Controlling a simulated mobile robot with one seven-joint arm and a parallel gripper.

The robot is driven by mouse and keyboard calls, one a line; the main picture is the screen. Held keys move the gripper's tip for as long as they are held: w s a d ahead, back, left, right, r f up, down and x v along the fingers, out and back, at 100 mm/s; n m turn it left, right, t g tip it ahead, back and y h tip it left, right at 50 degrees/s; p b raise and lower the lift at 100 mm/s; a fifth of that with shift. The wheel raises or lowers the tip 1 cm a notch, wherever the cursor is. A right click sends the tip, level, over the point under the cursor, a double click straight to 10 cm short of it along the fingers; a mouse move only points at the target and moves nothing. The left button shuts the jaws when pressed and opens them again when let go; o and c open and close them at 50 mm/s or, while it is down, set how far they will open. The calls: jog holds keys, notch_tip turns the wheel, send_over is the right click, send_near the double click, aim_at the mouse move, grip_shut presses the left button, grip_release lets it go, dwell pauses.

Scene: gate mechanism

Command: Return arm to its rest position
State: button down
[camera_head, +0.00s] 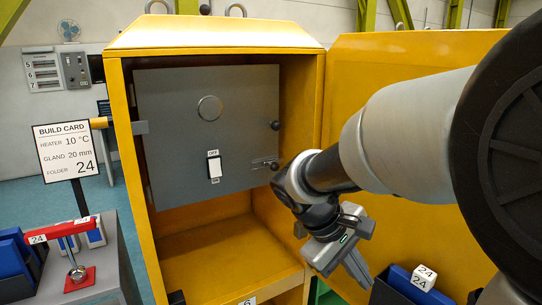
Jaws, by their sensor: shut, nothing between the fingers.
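My gripper (359,272) hangs at the end of my arm, right of the picture's middle, with its fingers pointing down and to the right. It is shut and empty. The arm reaches in from the right edge, bent at a white and dark joint above the gripper. The gripper appears in front of the right side of the open yellow cabinet (215,36) and the lower part of its open door (400,60). I cannot tell the exact gap between them. Part of the door is hidden behind my arm.
A grey panel (165,110) with a knob and a switch is inside the cabinet. A build card (66,150) stands at left, above a red part marked 24 (60,230) and blue bins (15,265).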

jog(key=s+a+r+m+t+y, duration=0.2)
jog(key=s+r+m+y, duration=0.1)
jog(key=s, duration=0.3)
jog(key=s+a+r+m+t+y, duration=0.1)
jog(key=s+r+m+t+y, duration=0.15)
jog(key=s, duration=0.25)
notch_tip(320, 180, up, 22)
jog(key=s+p, duration=0.1)
jog(key=p, duration=2.1)
jog(key=shift+a+m+y, duration=0.35)
jog(key=shift+m+y, duration=0.1)
